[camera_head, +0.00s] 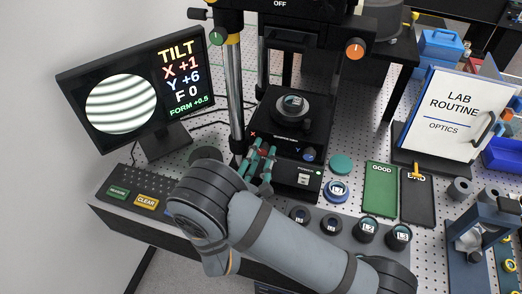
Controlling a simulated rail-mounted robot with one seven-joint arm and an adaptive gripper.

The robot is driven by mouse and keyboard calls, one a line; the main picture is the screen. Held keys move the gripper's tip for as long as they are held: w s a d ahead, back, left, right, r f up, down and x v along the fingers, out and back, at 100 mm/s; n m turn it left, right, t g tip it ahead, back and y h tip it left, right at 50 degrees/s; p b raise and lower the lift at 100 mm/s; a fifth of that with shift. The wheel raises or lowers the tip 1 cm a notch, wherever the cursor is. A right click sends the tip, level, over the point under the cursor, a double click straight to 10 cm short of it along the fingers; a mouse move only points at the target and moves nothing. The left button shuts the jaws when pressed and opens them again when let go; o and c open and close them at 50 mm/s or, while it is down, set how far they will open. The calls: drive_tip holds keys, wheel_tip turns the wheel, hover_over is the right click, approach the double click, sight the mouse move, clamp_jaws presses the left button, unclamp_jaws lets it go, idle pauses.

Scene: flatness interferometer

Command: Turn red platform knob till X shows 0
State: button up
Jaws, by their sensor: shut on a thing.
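The monitor (130,90) at the left shows TILT with X +1, Y +6, F 0 and FORM +0.5, beside a round picture of curved light and dark fringes. The dark platform (312,120) of the interferometer carries a round part with a small labelled disc on top. The red knob (262,151) sits at the platform's front left and is mostly hidden by my gripper. My gripper (261,156) has teal fingers and is shut on the red knob. A blue knob (309,154) stands to its right, apart from my fingers.
My arm crosses the front of the bench. A button panel (145,202) lies at the front left. Lens holders (367,229) stand in a row in front. A green tray (380,190), a dark tray (417,200) and a Lab Routine board (458,115) are to the right.

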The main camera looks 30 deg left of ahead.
drive_tip(key=shift+r+n, duration=0.15)
drive_tip(key=shift+n, duration=0.65)
drive_tip(key=o, duration=1.2)
drive_tip(key=shift+c, duration=0.2)
drive_tip(key=v, duration=1.2)
